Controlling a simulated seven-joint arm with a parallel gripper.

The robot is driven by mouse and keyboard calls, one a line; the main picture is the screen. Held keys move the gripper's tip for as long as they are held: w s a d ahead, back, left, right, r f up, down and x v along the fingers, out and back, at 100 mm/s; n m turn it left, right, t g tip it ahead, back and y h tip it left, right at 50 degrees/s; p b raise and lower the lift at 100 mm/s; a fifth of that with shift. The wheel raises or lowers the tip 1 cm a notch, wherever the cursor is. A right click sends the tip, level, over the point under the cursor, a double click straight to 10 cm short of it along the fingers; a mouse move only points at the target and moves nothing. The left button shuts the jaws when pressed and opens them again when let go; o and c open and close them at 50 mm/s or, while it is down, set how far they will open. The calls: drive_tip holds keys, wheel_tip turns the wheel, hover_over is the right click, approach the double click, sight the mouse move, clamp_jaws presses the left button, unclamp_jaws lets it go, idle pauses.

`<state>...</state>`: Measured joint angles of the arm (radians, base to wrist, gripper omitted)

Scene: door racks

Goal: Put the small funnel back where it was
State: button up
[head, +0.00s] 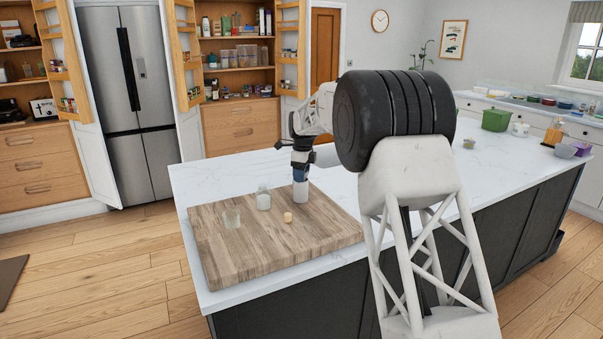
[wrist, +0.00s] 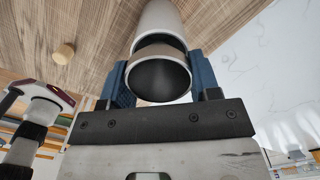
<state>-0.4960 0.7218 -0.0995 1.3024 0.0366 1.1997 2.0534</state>
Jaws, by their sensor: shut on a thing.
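My gripper (head: 302,160) is over the back right part of the wooden board, pointing down. In the wrist view its blue fingers (wrist: 160,85) are shut on a grey, hollow, round piece with a dark open mouth, which looks like the small funnel (wrist: 160,72). Its lower end is hidden. A white cylinder, probably a bottle (wrist: 160,18), is directly beyond it; in the head view this white body (head: 300,194) appears upright below the fingers, at the board. I cannot tell whether the funnel is seated in it or apart.
The wooden board (head: 240,250) on the white island (head: 400,170) also holds a clear glass (head: 232,217), a jar with pale contents (head: 263,198) and a cork (head: 288,217). Behind, open pantry doors carry door racks (head: 182,60), (head: 290,50) and (head: 55,60). Shelves (head: 235,65) hold containers.

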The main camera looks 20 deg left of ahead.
drive_tip(key=shift+f, duration=0.35)
drive_tip(key=o, duration=0.9)
drive_tip(key=shift+f, duration=0.1)
drive_tip(key=r, duration=1.3)
drive_tip(key=shift+d+r, duration=0.2)
